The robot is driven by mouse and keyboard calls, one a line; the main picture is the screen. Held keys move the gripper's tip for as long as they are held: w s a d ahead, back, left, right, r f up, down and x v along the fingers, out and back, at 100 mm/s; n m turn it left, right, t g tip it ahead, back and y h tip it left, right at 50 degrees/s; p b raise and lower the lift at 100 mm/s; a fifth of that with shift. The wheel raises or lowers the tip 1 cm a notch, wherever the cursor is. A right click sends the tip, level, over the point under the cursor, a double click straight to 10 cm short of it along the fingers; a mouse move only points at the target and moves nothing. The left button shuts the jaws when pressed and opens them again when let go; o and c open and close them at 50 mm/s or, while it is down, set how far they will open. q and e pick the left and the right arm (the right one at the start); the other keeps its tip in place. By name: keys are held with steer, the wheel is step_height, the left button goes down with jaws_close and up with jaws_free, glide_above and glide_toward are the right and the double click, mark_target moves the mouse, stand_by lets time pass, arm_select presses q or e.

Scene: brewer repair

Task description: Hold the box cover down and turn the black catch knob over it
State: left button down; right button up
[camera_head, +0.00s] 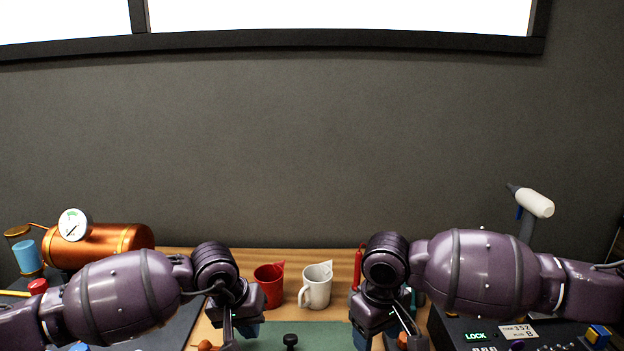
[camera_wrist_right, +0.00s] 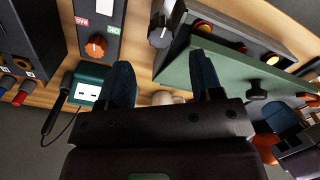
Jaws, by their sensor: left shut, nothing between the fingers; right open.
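The green box cover (camera_wrist_right: 225,80) lies slanted along the dark box in the right wrist view, with a gap showing the box's inside. It also shows at the bottom of the head view (camera_head: 322,333). A small black knob (camera_head: 290,340) stands on the green surface; it also shows in the right wrist view (camera_wrist_right: 257,90). A larger dark knob (camera_wrist_right: 160,36) is beside the box; I cannot tell which is the catch. My left gripper (camera_head: 250,331) is shut and empty, left of the small knob. My right gripper (camera_wrist_right: 165,78) is open and empty, near the cover's end.
A red mug (camera_head: 268,286) and a white mug (camera_head: 317,287) stand behind the green surface. A copper tank (camera_head: 100,243) is at the left. A panel with an orange knob (camera_wrist_right: 97,47) is near my right gripper.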

mark_target(250, 343)
steer(key=shift+f, duration=0.55)
arm_select(q)
steer(key=shift+f, duration=2.95)
arm_select(e)
steer(key=shift+n, duration=3)
steer(key=shift+f, duration=0.1)
steer(key=shift+f, duration=2.4)
